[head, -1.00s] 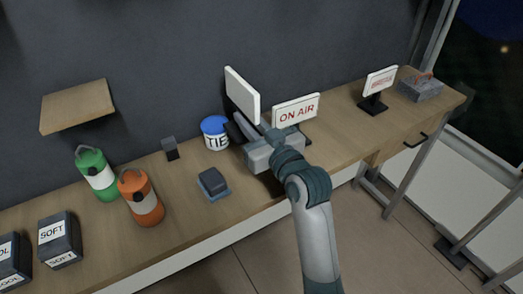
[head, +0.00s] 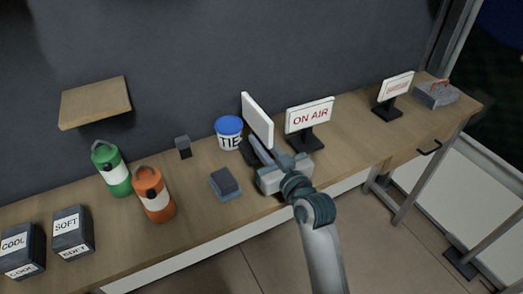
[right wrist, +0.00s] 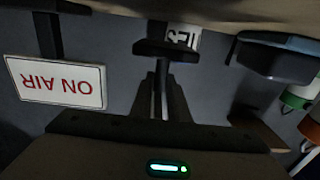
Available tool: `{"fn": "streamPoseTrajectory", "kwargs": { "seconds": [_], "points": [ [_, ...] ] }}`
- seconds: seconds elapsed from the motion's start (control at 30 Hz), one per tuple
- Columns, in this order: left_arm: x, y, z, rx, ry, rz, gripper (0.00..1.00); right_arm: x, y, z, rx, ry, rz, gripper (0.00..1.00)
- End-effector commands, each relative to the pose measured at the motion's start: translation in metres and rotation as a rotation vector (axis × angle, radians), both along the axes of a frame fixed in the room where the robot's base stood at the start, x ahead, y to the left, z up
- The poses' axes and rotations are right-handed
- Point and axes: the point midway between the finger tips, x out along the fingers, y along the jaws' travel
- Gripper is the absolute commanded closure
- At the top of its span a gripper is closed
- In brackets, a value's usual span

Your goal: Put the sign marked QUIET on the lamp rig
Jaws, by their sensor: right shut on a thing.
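A white sign (head: 257,118) with a dark base stands upright, nearly edge-on; its marking is turned away from view. My right gripper (head: 257,150) is shut on this sign low down, at its dark stand. The dark base (right wrist: 165,50) shows beyond the fingers in the right wrist view. I cannot tell whether the base touches the bench. An ON AIR sign (head: 310,115) stands just right of the held one; it shows upside down in the right wrist view (right wrist: 55,82). I cannot identify a lamp rig. My left gripper is out of view.
On the wooden bench (head: 350,135) are a TIE tub (head: 229,136), a dark blue block (head: 225,183), orange (head: 155,197) and green (head: 112,172) canisters, and SOFT (head: 72,232) and COOL (head: 20,248) boxes. A small sign (head: 396,87) and a grey block (head: 435,94) stand far right. A shelf (head: 95,102) is on the wall.

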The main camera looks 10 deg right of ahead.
Motion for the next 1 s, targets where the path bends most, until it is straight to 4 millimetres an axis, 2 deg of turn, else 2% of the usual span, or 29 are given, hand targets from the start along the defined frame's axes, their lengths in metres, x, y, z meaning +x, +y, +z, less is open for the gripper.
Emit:
{"fn": "streamPoseTrajectory", "kwargs": {
  "seconds": [0.23, 0.73, 0.77, 0.8, 1.0],
  "points": [
    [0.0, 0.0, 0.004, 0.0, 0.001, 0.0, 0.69, 0.0, 0.0, -0.028, 0.0, 0.002, 0.001, 1.0],
    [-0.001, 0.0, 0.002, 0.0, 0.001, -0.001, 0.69, 0.0, 0.0, -0.035, 0.0, 0.0, 0.0, 1.0],
    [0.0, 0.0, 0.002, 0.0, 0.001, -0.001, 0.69, 0.0, 0.0, -0.035, 0.0, 0.001, 0.0, 0.78],
    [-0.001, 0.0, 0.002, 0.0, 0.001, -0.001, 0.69, 0.0, 0.0, -0.035, 0.0, 0.001, 0.0, 0.68],
    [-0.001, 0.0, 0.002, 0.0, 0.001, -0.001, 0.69, 0.0, 0.0, -0.035, 0.001, 0.001, 0.0, 0.66]
  ]
}}
